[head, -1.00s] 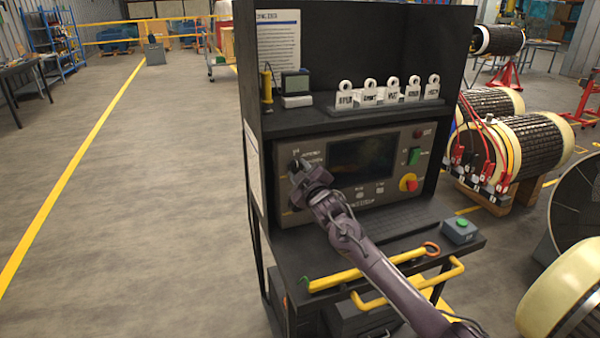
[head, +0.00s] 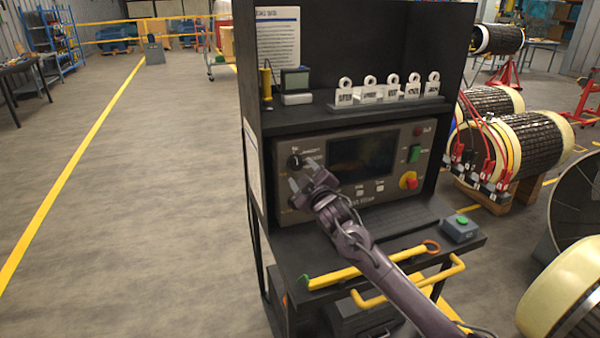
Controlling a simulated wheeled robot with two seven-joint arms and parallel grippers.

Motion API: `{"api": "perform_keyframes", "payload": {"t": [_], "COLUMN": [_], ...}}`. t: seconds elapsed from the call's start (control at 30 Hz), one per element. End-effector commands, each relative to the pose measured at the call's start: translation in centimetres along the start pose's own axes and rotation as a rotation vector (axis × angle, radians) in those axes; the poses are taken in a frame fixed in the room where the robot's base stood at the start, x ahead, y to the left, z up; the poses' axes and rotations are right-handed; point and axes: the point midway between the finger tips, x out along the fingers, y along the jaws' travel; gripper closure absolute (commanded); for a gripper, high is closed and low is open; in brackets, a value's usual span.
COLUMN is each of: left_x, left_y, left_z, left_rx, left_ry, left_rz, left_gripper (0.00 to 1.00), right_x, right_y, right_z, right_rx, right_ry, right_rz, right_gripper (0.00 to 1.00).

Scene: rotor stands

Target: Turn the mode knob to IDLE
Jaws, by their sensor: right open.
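The mode knob (head: 294,161) is a dark round knob at the upper left of the grey control panel (head: 400,150). The lettering around it is too small to read. My right gripper (head: 298,186) is open, just below and in front of the knob, with its fingers pointing at the panel. Its fingers look apart from the knob, and nothing is between them. The gripper and wrist hide the panel's lower left part. My left gripper is not in view.
The panel holds a dark screen (head: 361,154), a green switch (head: 414,154) and a red-and-yellow stop knob (head: 408,180). A yellow bar tool (head: 365,268) lies on the shelf below. A grey box with a green button (head: 460,228) stands at the shelf's right. Rotors (head: 535,145) stand to the right.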

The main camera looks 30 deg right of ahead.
Motion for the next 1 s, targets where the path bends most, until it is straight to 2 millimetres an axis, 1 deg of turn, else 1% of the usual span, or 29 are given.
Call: {"api": "perform_keyframes", "payload": {"t": [0.03,0.1,0.2,0.3,0.43,0.9,0.97,1.0], "left_x": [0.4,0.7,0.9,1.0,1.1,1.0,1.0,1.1], "left_y": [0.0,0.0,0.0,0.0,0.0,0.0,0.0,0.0], "left_z": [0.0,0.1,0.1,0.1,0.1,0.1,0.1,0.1], "left_rx": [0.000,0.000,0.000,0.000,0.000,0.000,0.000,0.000], "left_ry": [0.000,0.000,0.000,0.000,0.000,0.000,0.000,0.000], "left_rz": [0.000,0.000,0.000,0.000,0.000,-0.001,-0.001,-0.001], "left_gripper": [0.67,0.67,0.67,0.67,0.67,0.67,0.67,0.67], "right_x": [-1.0,-2.1,-3.4,-4.2,-4.6,-4.6,-4.7,-5.0], "right_y": [-0.2,-0.2,-0.2,-0.1,0.0,0.0,-0.4,-1.0], "right_z": [0.3,0.2,0.2,0.1,0.0,0.0,0.1,0.3], "right_rx": [-0.001,-0.001,0.000,0.000,-0.001,0.000,0.004,0.011], "right_ry": [-0.002,0.000,-0.001,0.000,-0.001,-0.001,-0.007,-0.018], "right_rz": [-0.001,-0.001,-0.001,0.001,0.001,0.000,-0.007,-0.019], "right_gripper": [0.44,0.44,0.44,0.44,0.44,0.44,0.44,0.44]}}
